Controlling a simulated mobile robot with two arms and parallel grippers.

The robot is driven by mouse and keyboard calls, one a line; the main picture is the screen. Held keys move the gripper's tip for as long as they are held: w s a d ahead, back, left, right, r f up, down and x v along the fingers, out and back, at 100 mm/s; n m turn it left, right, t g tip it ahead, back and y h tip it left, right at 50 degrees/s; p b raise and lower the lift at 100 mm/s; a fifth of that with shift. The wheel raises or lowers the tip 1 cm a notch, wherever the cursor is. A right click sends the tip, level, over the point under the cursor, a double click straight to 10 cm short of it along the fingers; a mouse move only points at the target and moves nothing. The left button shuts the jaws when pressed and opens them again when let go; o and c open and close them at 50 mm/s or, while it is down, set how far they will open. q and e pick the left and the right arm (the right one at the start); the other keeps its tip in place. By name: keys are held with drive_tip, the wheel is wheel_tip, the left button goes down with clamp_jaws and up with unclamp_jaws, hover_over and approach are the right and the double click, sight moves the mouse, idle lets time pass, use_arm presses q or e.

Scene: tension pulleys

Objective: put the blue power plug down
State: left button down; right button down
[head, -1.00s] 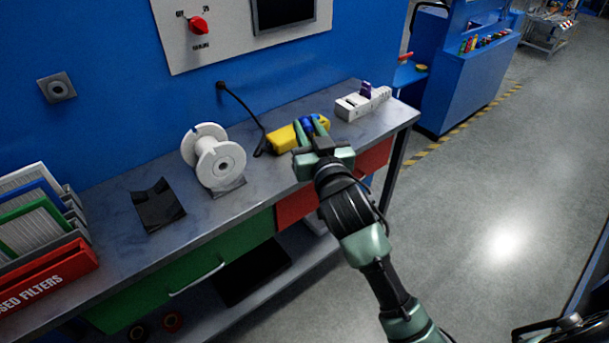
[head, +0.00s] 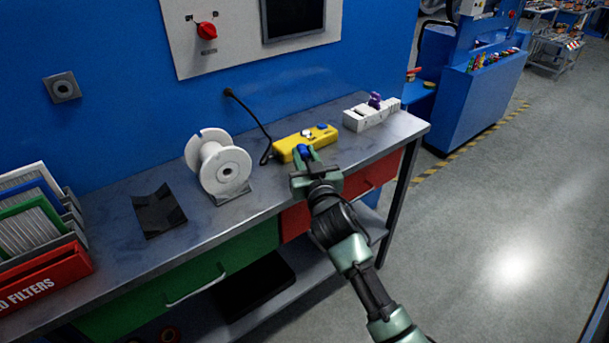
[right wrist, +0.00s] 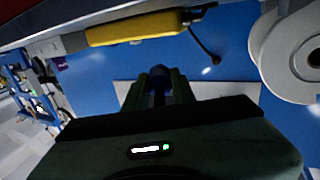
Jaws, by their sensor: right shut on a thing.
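The blue power plug (head: 303,150) is held between the fingertips of my right gripper (head: 305,156), which is shut on it. In the head view they are just in front of the yellow power strip (head: 290,145), near the front edge of the workbench. In the right wrist view the plug (right wrist: 158,92) shows as a dark blue shape between the fingers (right wrist: 158,88). The yellow strip (right wrist: 140,27) is apart from it there, near the top. Most of the plug is hidden by the fingers. My left gripper is not in view.
A white power strip (head: 365,118) with a purple plug (head: 375,100) stands right of the yellow one. A white spool (head: 225,169) on a stand, a black holder (head: 158,211) and a red filter bin (head: 45,278) stand left. Bare bench top (head: 115,260) lies between.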

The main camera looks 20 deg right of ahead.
drive_tip(key=shift+f+b, duration=0.4)
drive_tip(key=shift+f, duration=2.45)
drive_tip(key=shift+f+b, duration=0.55)
drive_tip(key=shift+f, duration=0.1)
drive_tip(key=c, duration=1.2)
unclamp_jaws()
drive_tip(key=shift+r, duration=0.1)
drive_tip(key=shift+o, duration=0.2)
drive_tip(key=shift+r, duration=0.1)
